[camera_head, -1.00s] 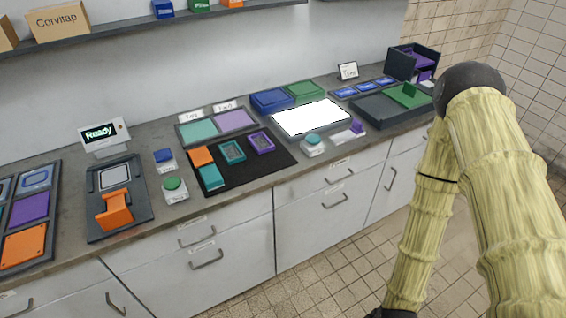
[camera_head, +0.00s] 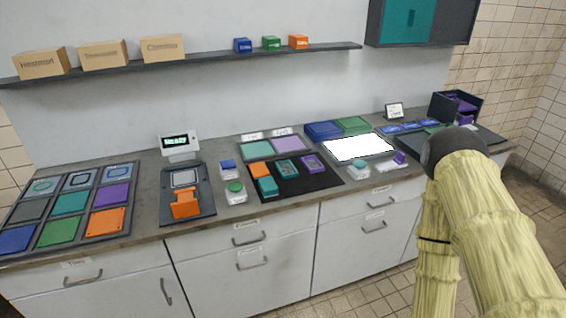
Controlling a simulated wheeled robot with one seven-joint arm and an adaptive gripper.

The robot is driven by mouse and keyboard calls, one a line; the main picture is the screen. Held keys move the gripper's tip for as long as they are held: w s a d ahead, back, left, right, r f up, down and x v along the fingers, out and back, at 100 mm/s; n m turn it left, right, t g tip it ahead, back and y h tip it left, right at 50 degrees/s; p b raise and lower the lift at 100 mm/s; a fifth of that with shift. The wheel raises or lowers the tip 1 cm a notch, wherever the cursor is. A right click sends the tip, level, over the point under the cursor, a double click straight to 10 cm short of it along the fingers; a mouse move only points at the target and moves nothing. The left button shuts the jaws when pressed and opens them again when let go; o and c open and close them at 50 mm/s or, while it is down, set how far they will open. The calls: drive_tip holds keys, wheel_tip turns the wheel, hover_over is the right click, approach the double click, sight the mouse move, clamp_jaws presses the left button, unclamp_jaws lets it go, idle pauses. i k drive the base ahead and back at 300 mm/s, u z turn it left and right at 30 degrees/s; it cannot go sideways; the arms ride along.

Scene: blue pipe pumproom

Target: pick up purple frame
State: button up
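The purple frame (camera_head: 313,163) is a small upright-oriented rectangle with a darker middle. It lies on the black mat (camera_head: 318,180) on the counter, toward the mat's right side. A similar teal frame (camera_head: 287,169) lies just left of it, apart from it. My arm shows at the right of the picture, well away from the purple frame. My gripper is out of view, so its fingers cannot be seen.
An orange block (camera_head: 260,169) and a teal box (camera_head: 267,187) are on the mat's left part. A white lit panel (camera_head: 358,148) is to the right. A green button (camera_head: 235,188) and a Ready display (camera_head: 180,143) stand left. Shelf (camera_head: 200,60) above.

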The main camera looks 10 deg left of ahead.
sight(312, 164)
drive_tip(key=u, duration=0.65)
drive_tip(key=i, duration=1.05)
drive_tip(key=z, duration=0.25)
